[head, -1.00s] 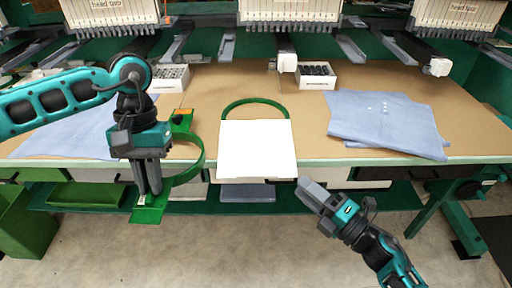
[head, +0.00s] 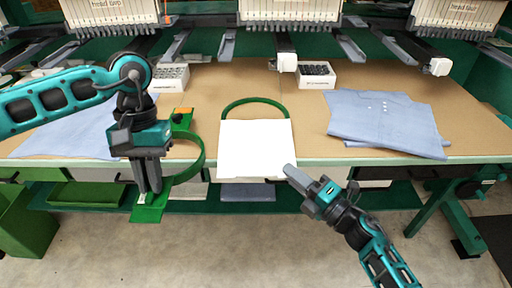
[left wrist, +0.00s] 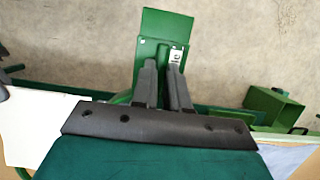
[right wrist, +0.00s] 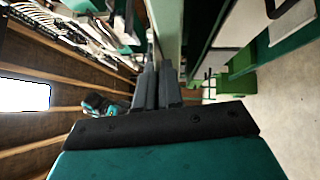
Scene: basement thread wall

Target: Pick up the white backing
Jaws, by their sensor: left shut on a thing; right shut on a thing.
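The white backing (head: 254,148) is a flat white sheet lying over a green hoop (head: 254,102) at the table's front edge, its near side reaching the edge. My right gripper (head: 288,171) is at the sheet's near right corner, with its fingers closed on it; the right wrist view shows the fingers (right wrist: 157,85) close together, and the pinched corner is not clear there. My left gripper (head: 150,192) is shut on the green bracket of a second hoop (head: 200,160), held in front of the table; the bracket also shows in the left wrist view (left wrist: 165,27).
Folded blue shirts (head: 385,120) lie at the right of the table, and blue cloth (head: 75,135) at the left. Two boxes of dark spools (head: 317,75) (head: 172,78) stand behind, under the embroidery heads. A green bin (head: 30,220) stands at lower left.

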